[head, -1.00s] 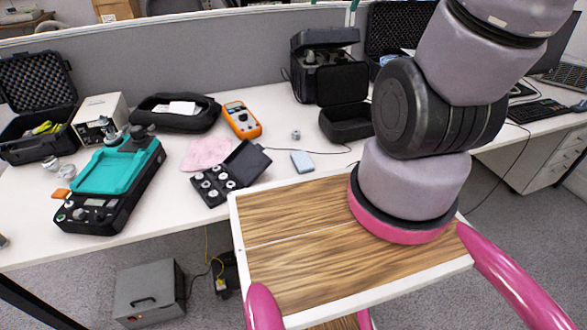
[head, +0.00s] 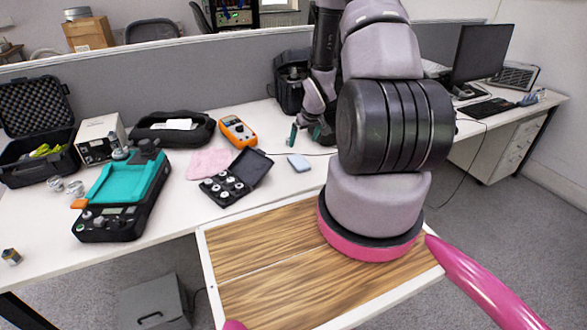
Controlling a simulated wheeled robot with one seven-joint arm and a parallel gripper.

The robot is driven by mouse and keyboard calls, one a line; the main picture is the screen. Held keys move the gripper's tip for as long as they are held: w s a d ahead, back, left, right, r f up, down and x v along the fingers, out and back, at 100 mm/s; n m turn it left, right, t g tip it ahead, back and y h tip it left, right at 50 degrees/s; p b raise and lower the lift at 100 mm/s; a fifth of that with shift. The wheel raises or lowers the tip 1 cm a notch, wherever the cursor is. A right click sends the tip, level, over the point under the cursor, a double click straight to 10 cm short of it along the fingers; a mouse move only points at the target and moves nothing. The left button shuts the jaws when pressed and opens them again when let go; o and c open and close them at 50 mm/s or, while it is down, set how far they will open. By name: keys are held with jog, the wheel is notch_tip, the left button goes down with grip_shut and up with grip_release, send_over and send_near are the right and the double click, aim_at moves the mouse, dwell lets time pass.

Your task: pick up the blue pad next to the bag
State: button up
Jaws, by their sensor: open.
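The blue pad (head: 299,162) is a small, pale blue, rounded block lying flat on the white desk, right of the open black weight case. My gripper (head: 307,136) hangs above the desk, just beyond the pad and slightly right of it in the head view. Its jaws are open; a teal fingertip shows on the left, while the other finger is partly lost against dark things. I see nothing between the fingers, and the pad is apart from them. A black bag-like case (head: 291,88) stands behind my gripper, partly hidden by my arm.
The open weight case (head: 226,186), pink cloth (head: 209,163) and orange multimeter (head: 238,131) lie left of the pad. A teal instrument (head: 125,187) stands farther left. A thin black cable runs close behind the pad. Bare desk lies in front of it.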

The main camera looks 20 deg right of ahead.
send_near(298, 160)
jog(key=x, duration=0.2)
jog(key=shift+w+a+f, duration=0.15)
jog(key=shift+f, duration=0.15)
jog(key=shift+d+x, duration=0.2)
jog(key=shift+x, duration=2.6)
jog(key=shift+f, duration=0.15)
jog(key=c, duration=1.2)
jog(key=shift+c, duration=0.2)
